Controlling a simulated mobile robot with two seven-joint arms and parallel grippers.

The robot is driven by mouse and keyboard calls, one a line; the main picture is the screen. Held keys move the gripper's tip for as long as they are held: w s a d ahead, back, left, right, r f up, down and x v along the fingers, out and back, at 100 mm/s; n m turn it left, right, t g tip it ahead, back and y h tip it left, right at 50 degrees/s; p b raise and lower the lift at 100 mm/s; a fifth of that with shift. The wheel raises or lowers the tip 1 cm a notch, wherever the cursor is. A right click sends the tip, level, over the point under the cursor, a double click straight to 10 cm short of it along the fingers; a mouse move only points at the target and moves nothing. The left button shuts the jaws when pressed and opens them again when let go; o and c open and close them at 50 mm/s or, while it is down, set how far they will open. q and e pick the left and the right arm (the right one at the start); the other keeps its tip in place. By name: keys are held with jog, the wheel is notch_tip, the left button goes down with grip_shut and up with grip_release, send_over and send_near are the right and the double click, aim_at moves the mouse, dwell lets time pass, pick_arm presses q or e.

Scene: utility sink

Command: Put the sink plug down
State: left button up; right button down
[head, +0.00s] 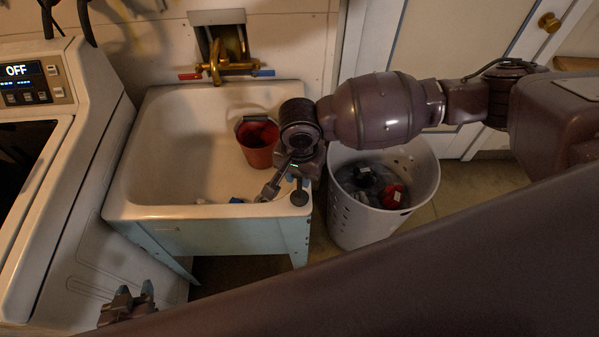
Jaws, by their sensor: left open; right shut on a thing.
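The white sink (160,130) stands in the middle left. My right gripper (297,181) hangs over its front right corner, pointing down. It is shut on a small dark round piece, which looks like the sink plug (299,198). The plug shows just below the fingertips, over the sink's rim; I cannot tell whether it touches the rim. A grey metallic piece (269,190) shows just left of the gripper, and its link to the plug is unclear. My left gripper (134,300) is open and empty at the bottom left, low in front of the sink.
A red bucket (257,153) stands in the sink near my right gripper. Small blue items (237,200) lie at the sink's front. The brass tap (217,68) is at the back. A white laundry basket (350,217) with clothes stands right; an appliance (85,100) stands left.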

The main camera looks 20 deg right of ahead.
jog(key=shift+f, duration=0.4)
jog(key=c, duration=0.9)
grip_release()
jog(key=shift+r, duration=0.45)
notch_tip(320, 180, up, 12)
jog(key=shift+r, duration=0.1)
